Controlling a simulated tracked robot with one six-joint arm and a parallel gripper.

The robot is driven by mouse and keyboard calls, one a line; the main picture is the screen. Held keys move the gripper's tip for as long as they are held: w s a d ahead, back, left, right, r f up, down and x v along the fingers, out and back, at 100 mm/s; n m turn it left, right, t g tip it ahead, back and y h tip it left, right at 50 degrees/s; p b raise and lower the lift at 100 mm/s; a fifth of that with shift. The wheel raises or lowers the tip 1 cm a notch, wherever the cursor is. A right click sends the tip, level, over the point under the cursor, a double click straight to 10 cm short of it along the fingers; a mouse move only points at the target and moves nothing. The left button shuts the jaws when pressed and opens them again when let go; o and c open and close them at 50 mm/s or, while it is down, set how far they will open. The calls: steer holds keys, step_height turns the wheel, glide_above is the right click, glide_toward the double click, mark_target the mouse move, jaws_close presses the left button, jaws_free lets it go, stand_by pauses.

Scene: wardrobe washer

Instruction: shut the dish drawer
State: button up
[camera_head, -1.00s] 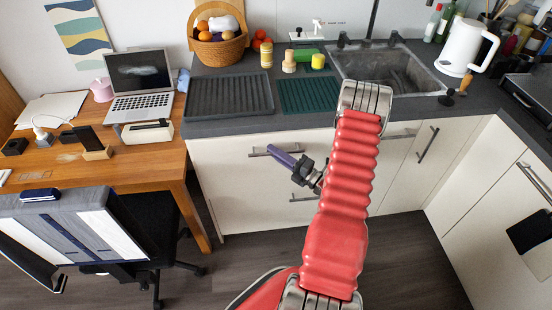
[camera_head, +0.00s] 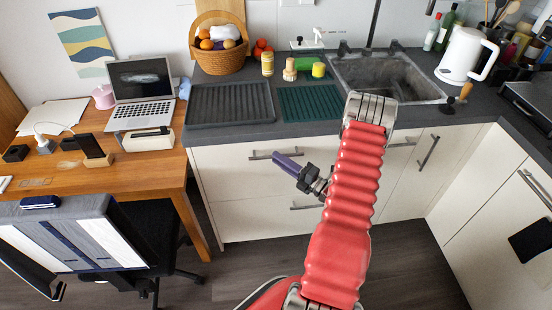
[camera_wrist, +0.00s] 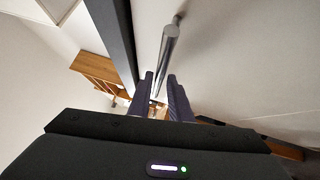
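The white drawer front (camera_head: 228,172) sits just under the counter edge, left of the sink. From above I cannot tell whether it stands out from the cabinet, and no open drawer inside shows. Its metal bar handle (camera_head: 259,156) runs along the upper part; the handle also shows in the wrist view (camera_wrist: 169,45). My gripper (camera_head: 280,161) is in front of this handle, its purple fingers pointing left. In the wrist view my gripper (camera_wrist: 160,80) is open, with a finger on each side of the bar. I cannot tell whether the fingers touch it.
A lower drawer handle (camera_head: 306,207) is below. The counter holds a dark drying mat (camera_head: 230,105), a green mat (camera_head: 309,104) and a fruit basket (camera_head: 219,60). A wooden desk (camera_head: 130,172) and a black chair (camera_head: 150,225) stand at the left. Dark floor shows below.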

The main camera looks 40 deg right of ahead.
steer(key=v, duration=1.1)
steer(key=shift+s, duration=0.25)
steer(key=shift+f, duration=0.1)
